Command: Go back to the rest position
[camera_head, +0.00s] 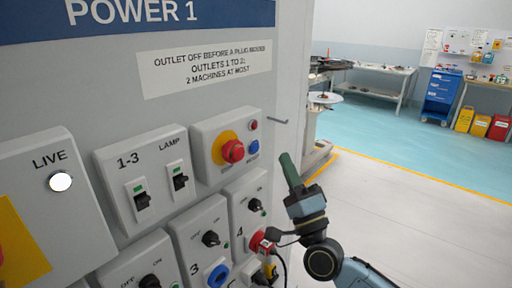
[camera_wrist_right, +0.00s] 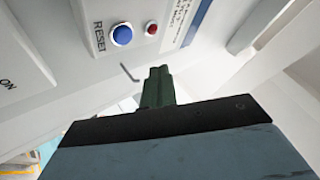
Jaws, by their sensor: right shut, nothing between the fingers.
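My right gripper (camera_head: 289,170) is in the head view, right of the grey POWER 1 panel (camera_head: 290,60), with its dark green fingers pointing up. The fingers are shut and hold nothing. In the right wrist view the shut green fingers (camera_wrist_right: 157,85) point up, below the panel's blue reset button (camera_wrist_right: 122,35). A small gap seems to lie between fingers and panel, but I cannot tell how wide. My left gripper is not in view.
The panel carries a red emergency knob (camera_head: 232,151), several switches, and a red plug (camera_head: 262,243) with a cable near my right wrist. A thin metal hook (camera_head: 279,121) sticks out above the gripper. Open floor (camera_head: 400,190) lies to the right. A blue cabinet (camera_head: 441,96) stands far back.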

